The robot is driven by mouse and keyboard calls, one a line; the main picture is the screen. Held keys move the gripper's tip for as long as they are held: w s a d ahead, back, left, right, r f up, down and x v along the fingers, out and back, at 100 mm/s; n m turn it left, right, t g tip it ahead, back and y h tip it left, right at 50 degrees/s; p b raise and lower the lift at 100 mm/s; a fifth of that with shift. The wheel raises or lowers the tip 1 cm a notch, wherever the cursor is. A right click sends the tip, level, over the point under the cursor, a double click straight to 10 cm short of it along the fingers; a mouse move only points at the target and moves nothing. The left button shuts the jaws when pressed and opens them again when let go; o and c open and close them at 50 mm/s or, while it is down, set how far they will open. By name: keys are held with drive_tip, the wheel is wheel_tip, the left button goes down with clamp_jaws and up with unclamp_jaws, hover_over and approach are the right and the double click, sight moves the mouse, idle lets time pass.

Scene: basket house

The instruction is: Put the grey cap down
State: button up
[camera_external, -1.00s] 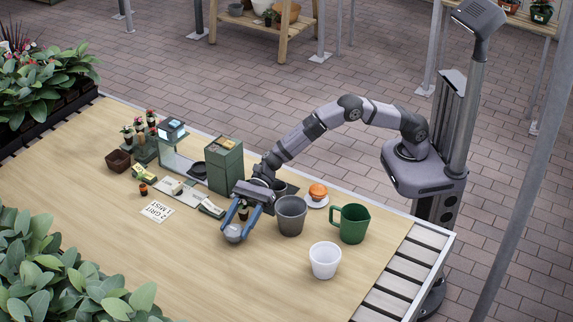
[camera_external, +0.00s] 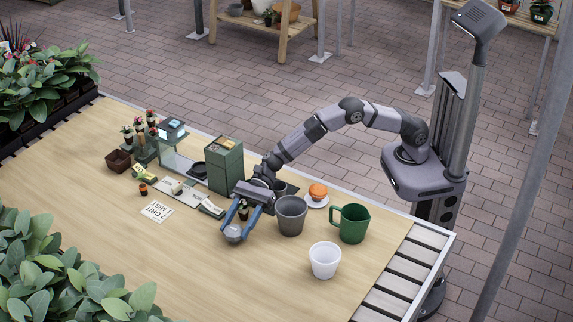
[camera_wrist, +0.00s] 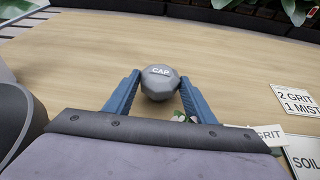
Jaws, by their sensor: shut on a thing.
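The grey cap (camera_wrist: 160,84) is a faceted grey piece with "CAP" written on it. It sits between the blue fingertips of my gripper (camera_wrist: 159,92) in the wrist view. In the external view the cap (camera_external: 233,235) is at the ends of the fingers of my gripper (camera_external: 236,227), low over the wooden table (camera_external: 130,250). My gripper is shut on the cap. I cannot tell whether the cap touches the table.
A grey pot (camera_external: 291,217), a green jug (camera_external: 354,223) and a white pot (camera_external: 325,261) stand to the right. A "2 GRIT 1 MIST" card (camera_external: 157,211) lies to the left. A green box (camera_external: 225,165) stands behind. The table's front is clear.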

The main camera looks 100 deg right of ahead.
sight(247, 207)
drive_tip(key=o, duration=1)
drive_tip(key=shift+s+f, duration=0.2)
drive_tip(key=shift+f, duration=0.7)
drive_tip(key=shift+o, duration=0.2)
drive_tip(key=shift+r, duration=0.15)
drive_tip(key=shift+d+r+p, duration=0.1)
drive_tip(key=shift+r+p, duration=0.4)
drive_tip(key=shift+p, duration=0.65)
drive_tip(key=b+v, duration=0.1)
drive_tip(key=v, duration=0.2)
drive_tip(key=b+v, duration=0.1)
drive_tip(key=v, duration=0.2)
drive_tip(key=shift+w+d+r, duration=0.15)
drive_tip(key=shift+r, duration=0.15)
drive_tip(key=shift+s+d+r, duration=0.2)
drive_tip(key=shift+s, duration=0.05)
drive_tip(key=shift+o, duration=0.5)
